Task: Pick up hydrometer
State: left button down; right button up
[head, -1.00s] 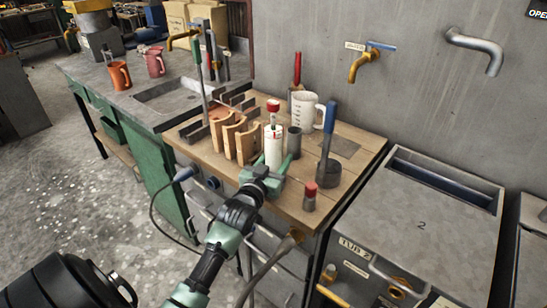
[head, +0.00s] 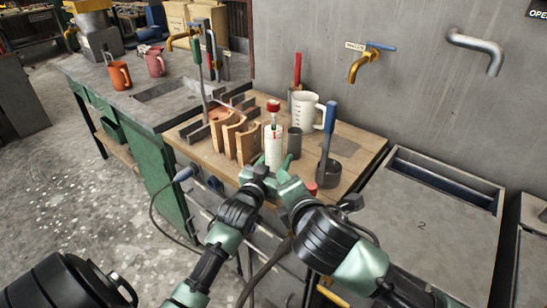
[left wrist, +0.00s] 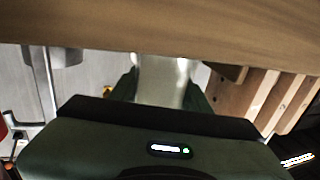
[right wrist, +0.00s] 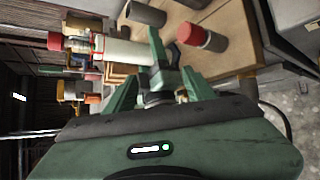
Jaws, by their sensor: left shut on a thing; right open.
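The hydrometer, with its red top (head: 273,106), stands upright in a pale cylinder (head: 273,145) on the wooden bench top. Its lower part is hidden in the cylinder. My left gripper (head: 267,170) is shut around the lower cylinder; the pale cylinder shows between the fingers in the left wrist view (left wrist: 160,80). My right gripper (head: 284,182) is open and empty, low beside the left gripper. In the right wrist view, the red top (right wrist: 54,41) lies left, beyond my open fingers (right wrist: 158,92), and the cylinder (right wrist: 125,51) shows sideways.
Wooden stands (head: 240,137) are close left of the cylinder. A grey cup (head: 294,142), a white measuring jug (head: 305,108) and a dark pot with a blue-handled tool (head: 329,170) stand to the right. A small red-capped bottle (right wrist: 195,36) is near my right gripper.

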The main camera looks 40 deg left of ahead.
aim_at(274, 109)
jog(key=a+r+n+t+y, duration=0.3)
jog(key=r+n+t, duration=0.2)
jog(key=r+n, duration=0.7)
jog(key=x, duration=1.2)
jog(key=shift+f, duration=0.2)
grip_shut()
